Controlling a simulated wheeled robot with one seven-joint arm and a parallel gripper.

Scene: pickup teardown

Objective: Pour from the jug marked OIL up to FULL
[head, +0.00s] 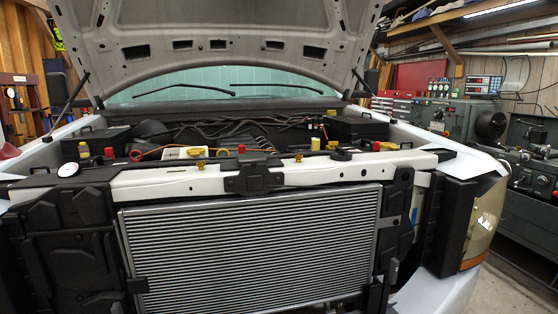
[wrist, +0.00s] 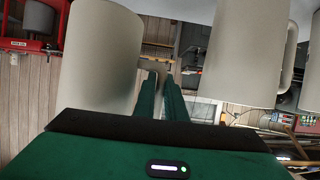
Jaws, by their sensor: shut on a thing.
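In the wrist view my gripper (wrist: 161,80) has its two green fingers close together at the handle of a plain grey-beige jug (wrist: 98,55) on the left. The fingers are shut on that handle. The jug is close to the camera and partly cut off at the top; no OIL marking shows on the side I see. My gripper and the jug are not in the head view. The engine bay with several yellow caps (head: 196,151) shows in the head view. No FULL mark can be made out.
In the wrist view a second similar jug (wrist: 243,50) with a handle stands to the right, and another is cut off at the right edge. In the head view the raised hood (head: 215,25) overhangs the bay, and the radiator (head: 250,245) faces me. Machines (head: 460,120) stand at right.

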